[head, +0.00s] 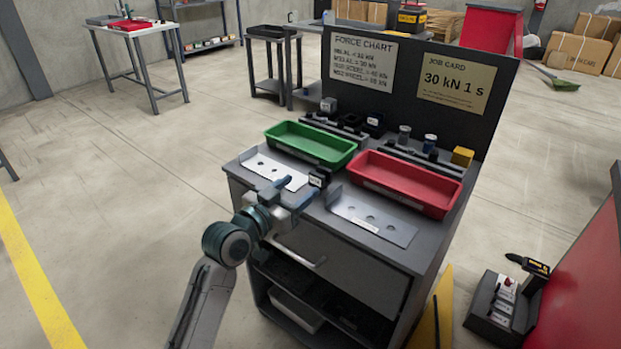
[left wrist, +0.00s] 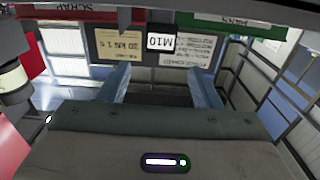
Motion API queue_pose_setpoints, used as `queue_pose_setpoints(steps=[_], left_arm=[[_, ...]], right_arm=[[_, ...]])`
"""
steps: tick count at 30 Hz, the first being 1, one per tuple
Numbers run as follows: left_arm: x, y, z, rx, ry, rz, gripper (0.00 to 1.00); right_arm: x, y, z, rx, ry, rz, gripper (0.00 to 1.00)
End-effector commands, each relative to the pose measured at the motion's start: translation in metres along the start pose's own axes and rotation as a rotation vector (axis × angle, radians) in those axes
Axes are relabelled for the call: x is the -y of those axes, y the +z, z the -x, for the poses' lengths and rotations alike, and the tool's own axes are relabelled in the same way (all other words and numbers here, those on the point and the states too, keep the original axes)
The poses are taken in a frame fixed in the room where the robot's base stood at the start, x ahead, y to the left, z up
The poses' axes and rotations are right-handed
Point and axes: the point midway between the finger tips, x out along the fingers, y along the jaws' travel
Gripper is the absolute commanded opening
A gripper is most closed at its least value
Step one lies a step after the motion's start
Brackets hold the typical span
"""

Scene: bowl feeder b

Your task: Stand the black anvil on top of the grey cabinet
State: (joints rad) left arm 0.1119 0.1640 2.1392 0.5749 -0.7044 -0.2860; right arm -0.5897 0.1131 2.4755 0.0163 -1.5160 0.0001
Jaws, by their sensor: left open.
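A small black block with a white label, which I take for the black anvil (head: 319,177), stands on the worktop of the grey cabinet (head: 365,278), between the two metal plates. In the left wrist view the anvil (left wrist: 161,42) shows its M10 label, ahead of and between the two fingers. My left gripper (head: 297,190) is over the cabinet's front edge, open and empty, its fingers pointing at the anvil. I cannot tell whether a finger touches it. The anvil's dark edges merge with the board behind. My right gripper is not in view.
A green tray (head: 311,141) and a red tray (head: 405,180) lie behind the anvil. Metal plates (head: 273,170) (head: 372,217) flank it. Small parts stand along the back below a dark board (head: 420,68). A yellow block (head: 462,157) is at the back right.

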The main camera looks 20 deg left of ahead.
Motion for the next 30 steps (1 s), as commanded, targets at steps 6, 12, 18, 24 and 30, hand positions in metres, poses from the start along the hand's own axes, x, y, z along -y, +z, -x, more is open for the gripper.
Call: queue_pose_setpoints(steps=[6,12,18,24,30], left_arm=[[0.0,0.0,0.035,0.001,0.0,-0.002,0.58],[0.0,0.0,0.045,0.0,0.001,0.0,0.58],[-0.006,0.023,0.055,0.075,-0.006,0.004,0.58],[-0.03,0.133,0.129,0.485,-0.07,0.03,0.58],[-0.052,0.218,0.247,0.94,-0.19,0.07,0.58]], right_arm=[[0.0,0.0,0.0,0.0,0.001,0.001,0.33],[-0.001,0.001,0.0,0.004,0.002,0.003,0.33],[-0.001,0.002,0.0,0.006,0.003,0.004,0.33],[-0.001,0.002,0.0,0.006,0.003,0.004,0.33],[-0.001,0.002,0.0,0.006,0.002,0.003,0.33]])
